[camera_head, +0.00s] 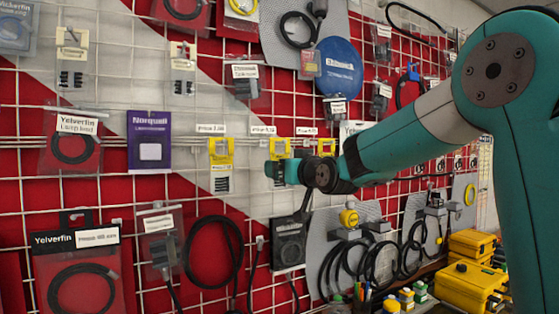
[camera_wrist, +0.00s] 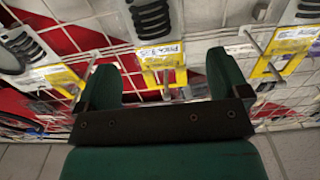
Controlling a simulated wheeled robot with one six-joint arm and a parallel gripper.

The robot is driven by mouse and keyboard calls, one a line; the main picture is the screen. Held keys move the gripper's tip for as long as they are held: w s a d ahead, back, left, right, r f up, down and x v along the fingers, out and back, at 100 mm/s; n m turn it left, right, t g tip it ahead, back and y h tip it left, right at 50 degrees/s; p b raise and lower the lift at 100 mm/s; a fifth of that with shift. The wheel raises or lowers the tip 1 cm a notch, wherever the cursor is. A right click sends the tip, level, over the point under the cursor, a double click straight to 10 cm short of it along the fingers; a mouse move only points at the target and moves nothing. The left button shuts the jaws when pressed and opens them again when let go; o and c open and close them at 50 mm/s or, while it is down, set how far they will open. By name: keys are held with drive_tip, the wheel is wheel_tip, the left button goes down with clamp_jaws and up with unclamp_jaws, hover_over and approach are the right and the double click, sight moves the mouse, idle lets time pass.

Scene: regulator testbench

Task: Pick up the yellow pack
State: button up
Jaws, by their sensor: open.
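Several yellow-topped packs hang in a row on the wire grid wall. In the head view, one yellow pack (camera_head: 280,147) hangs just above and behind my gripper (camera_head: 276,172), which hides its lower part. Another yellow pack (camera_head: 221,151) hangs to its left and a third (camera_head: 326,147) to its right. In the wrist view, my gripper (camera_wrist: 163,78) is open and empty, with a green finger on each side. The middle yellow pack (camera_wrist: 160,58) shows between the fingers, with no clear contact. Its neighbours show left (camera_wrist: 60,77) and right (camera_wrist: 288,48).
A purple pack (camera_head: 149,140), a blue round pack (camera_head: 339,66) and black cable packs (camera_head: 72,147) hang around on the grid. Metal hooks (camera_wrist: 262,45) stick out between packs. Yellow cases (camera_head: 470,285) stand at the lower right.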

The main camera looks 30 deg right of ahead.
drive_tip(key=w+p, duration=0.4)
drive_tip(key=w, duration=0.1)
drive_tip(key=shift+w+d, duration=0.1)
drive_tip(key=shift+w, duration=0.2)
drive_tip(key=shift+w+f, duration=0.25)
drive_tip(key=shift+w, duration=0.3)
drive_tip(key=c, duration=1)
